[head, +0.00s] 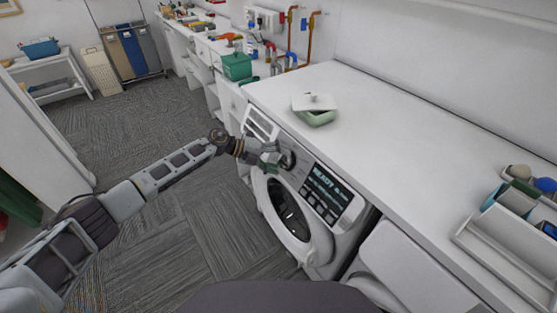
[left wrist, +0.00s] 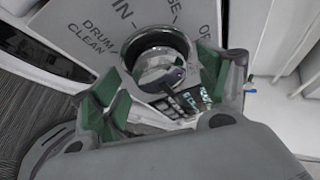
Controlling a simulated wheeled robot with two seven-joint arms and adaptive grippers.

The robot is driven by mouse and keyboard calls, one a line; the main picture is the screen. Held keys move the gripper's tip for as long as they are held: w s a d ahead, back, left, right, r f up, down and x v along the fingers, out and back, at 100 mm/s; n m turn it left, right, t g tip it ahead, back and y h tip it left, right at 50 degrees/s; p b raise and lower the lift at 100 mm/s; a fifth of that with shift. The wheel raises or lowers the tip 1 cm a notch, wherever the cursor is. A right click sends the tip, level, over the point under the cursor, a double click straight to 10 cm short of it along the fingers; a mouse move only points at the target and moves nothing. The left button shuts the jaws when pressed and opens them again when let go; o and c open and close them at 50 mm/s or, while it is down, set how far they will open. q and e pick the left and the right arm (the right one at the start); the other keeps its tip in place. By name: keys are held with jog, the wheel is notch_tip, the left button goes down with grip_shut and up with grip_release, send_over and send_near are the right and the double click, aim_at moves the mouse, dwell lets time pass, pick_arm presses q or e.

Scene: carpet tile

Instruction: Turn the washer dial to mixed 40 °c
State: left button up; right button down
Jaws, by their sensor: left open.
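The white washer (head: 335,236) stands under the counter with a grey control panel and a lit display (head: 326,186) reading "READY". Its dial (head: 288,160) is a dark round knob left of the display. My left gripper (head: 274,158) is at the dial, open. In the left wrist view the dial (left wrist: 160,52) shows between the green-padded fingers of my left gripper (left wrist: 161,82). Whether the pads touch it is unclear. Partly covered labels around the dial include "DRUM CLEAN". The dial's pointer and the mixed 40 °C mark cannot be made out. My right gripper is out of view.
The washer's round door (head: 290,215) stands out from its front, below my left gripper. A green dish with a white lid (head: 315,107) sits on the white counter (head: 390,135) above. A white tray (head: 500,250) with items is at the right. Carpet is clear at the left.

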pick_arm(q)
jog(key=shift+a+r, duration=0.1)
jog(key=shift+a, duration=0.05)
jog(key=v, duration=1.1)
jog(key=shift+a, duration=0.3)
jog(key=shift+r, duration=0.1)
dwell(0.5)
